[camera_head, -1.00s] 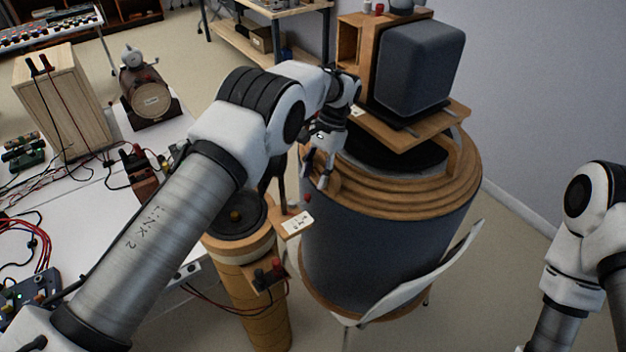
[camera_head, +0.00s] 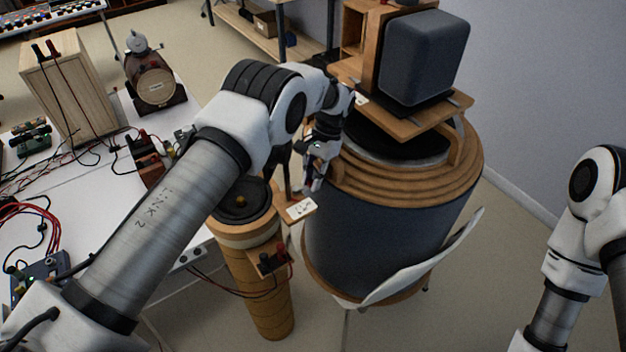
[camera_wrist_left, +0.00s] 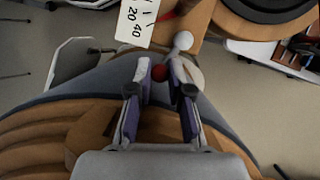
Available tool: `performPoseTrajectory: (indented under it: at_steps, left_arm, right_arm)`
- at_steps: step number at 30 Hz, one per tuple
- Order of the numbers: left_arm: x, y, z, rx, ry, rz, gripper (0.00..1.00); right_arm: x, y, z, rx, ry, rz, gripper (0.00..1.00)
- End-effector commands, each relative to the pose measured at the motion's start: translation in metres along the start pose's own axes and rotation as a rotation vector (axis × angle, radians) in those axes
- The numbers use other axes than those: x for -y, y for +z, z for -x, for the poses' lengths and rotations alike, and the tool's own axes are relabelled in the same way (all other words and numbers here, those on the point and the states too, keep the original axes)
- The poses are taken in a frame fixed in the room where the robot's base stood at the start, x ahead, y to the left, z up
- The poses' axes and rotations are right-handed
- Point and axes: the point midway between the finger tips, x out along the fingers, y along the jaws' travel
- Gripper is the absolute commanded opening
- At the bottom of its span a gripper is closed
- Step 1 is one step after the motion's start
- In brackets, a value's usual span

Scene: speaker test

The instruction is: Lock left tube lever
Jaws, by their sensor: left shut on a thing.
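The left tube (camera_head: 262,295) is a tan column with a round black speaker cone (camera_head: 243,203) on top. A small wooden shelf at its side carries a white scale card (camera_head: 300,208). My left gripper (camera_head: 312,182) is beside this card. In the left wrist view its fingertips (camera_wrist_left: 160,72) are closed around a red knob (camera_wrist_left: 160,73), seemingly the lever's. A pale ball (camera_wrist_left: 183,41) sits just beyond the right fingertip. The rest of the lever is mostly hidden.
A large dark drum with wooden rings (camera_head: 400,187) stands close right of the gripper, bearing a grey speaker (camera_head: 424,58). A white table (camera_head: 105,215) with wires and devices lies left. My right arm is at the right edge.

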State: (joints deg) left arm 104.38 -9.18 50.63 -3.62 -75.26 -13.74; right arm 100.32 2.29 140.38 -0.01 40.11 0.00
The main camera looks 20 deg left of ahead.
Motion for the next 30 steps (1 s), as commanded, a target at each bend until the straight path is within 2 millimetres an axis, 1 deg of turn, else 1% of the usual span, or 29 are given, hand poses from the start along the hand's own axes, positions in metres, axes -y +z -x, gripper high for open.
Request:
performPoseTrajectory:
  at_steps: [1,4,7,14,15,17,26,29,30]
  left_arm:
    - [0.003,-0.005,-0.008,-0.002,0.013,0.033,0.0]
    - [0.006,-0.006,-0.007,-0.002,0.045,0.111,0.0]
    - [0.007,-0.005,-0.003,0.001,0.066,0.16,0.0]
    - [0.007,-0.004,-0.001,0.003,0.069,0.164,0.0]
    - [0.007,-0.004,-0.001,0.004,0.069,0.164,0.22]
    - [0.007,-0.004,-0.001,0.004,0.068,0.164,0.43]
    - [0.007,-0.004,0.001,0.001,0.066,0.159,0.44]
    - [0.005,-0.002,0.004,0.002,0.05,0.125,0.44]
    - [0.003,0.0,0.005,0.002,0.039,0.098,0.44]
  right_arm:
    - [0.0,0.0,-0.017,0.001,0.0,0.0,0.29]
    - [0.0,0.001,-0.03,0.001,0.0,0.0,0.29]
    - [0.0,0.001,-0.032,0.001,0.0,0.0,0.29]
    - [0.0,0.0,-0.029,0.001,0.0,0.0,0.29]
    - [0.0,0.0,-0.029,0.001,0.0,0.0,0.29]
    - [0.0,0.0,-0.029,0.001,0.0,0.0,0.29]
    - [0.0,0.0,-0.028,0.001,0.0,0.0,0.29]
    - [0.0,0.0,-0.019,0.001,0.0,0.0,0.29]
    - [0.0,0.0,-0.013,0.001,0.0,0.0,0.29]
